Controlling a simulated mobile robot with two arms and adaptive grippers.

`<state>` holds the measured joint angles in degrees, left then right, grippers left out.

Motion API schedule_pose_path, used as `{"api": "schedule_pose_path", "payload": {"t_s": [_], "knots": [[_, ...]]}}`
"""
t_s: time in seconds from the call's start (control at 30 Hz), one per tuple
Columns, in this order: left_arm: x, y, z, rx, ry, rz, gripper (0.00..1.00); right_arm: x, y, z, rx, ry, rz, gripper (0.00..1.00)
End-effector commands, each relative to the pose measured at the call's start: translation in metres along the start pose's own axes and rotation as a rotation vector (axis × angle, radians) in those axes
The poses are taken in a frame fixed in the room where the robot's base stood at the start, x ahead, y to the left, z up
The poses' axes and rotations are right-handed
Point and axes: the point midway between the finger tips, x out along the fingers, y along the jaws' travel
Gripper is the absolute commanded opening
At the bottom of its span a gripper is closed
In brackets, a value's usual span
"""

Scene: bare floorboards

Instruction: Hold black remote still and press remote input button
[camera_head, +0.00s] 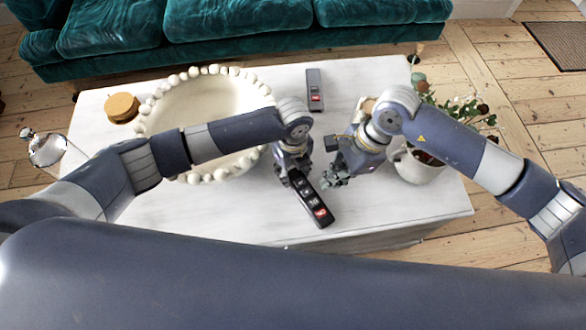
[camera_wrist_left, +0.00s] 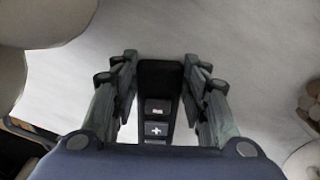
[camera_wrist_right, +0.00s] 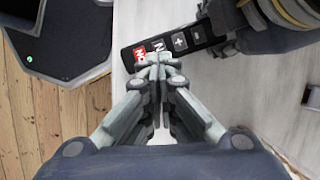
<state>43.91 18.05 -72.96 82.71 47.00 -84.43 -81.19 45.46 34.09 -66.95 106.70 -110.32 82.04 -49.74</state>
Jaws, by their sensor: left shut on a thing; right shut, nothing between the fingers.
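The black remote (camera_head: 318,208) lies near the front edge of the white table, with a red button at its near end. My left gripper (camera_head: 296,170) is shut on its far end; the remote shows between the fingers in the left wrist view (camera_wrist_left: 158,100). My right gripper (camera_head: 328,182) is shut and empty, just right of the remote. In the right wrist view its closed tips (camera_wrist_right: 154,62) overlap the edge of the remote (camera_wrist_right: 185,43), by the red button (camera_wrist_right: 141,54) and the white button beside it. I cannot tell whether they touch.
A second, grey remote (camera_head: 315,90) lies at the back of the table (camera_head: 390,205). A beaded white bowl (camera_head: 180,105) and round wooden coasters (camera_head: 122,107) stand left. A potted plant (camera_head: 420,166) stands right, close to my right arm. A green sofa (camera_head: 240,45) is behind.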

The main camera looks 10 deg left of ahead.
Motion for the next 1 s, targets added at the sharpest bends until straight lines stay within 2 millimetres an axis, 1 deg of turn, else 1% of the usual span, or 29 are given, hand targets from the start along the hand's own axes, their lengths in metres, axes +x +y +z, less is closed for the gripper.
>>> {"api": "schedule_pose_path", "payload": {"t_s": [0.5, 0.57, 0.63, 0.67, 0.77, 0.87, 0.9, 0.97, 1.0], "knots": [[0.000, 0.000, 0.000, 0.000, 0.000, 0.000, 0.14, 0.000, 0.000, 0.000, 0.000, 0.000, 0.000, 0.00], [0.000, 0.000, 0.000, 0.000, 0.000, 0.000, 0.14, 0.000, 0.000, 0.002, 0.000, -0.006, -0.001, 0.00], [0.000, 0.000, 0.000, 0.000, 0.000, 0.000, 0.14, 0.002, 0.000, 0.009, 0.003, -0.032, -0.005, 0.00], [0.000, 0.000, 0.000, 0.000, 0.000, 0.000, 0.14, 0.002, 0.001, 0.014, 0.004, -0.052, -0.007, 0.00], [0.000, 0.000, 0.000, 0.000, 0.000, 0.000, 0.14, 0.004, 0.001, 0.043, 0.019, -0.159, -0.021, 0.00], [0.000, 0.000, 0.000, 0.000, 0.000, 0.000, 0.14, 0.002, 0.001, 0.085, 0.055, -0.324, -0.044, 0.00], [0.000, 0.000, 0.000, 0.000, 0.000, 0.000, 0.14, -0.002, 0.001, 0.105, 0.076, -0.404, -0.054, 0.00], [0.000, 0.000, 0.000, 0.000, 0.000, 0.000, 0.14, -0.011, -0.001, 0.134, 0.114, -0.528, -0.070, 0.00], [0.000, 0.000, 0.000, 0.000, 0.000, 0.000, 0.14, -0.018, -0.002, 0.152, 0.145, -0.611, -0.079, 0.00]]}}
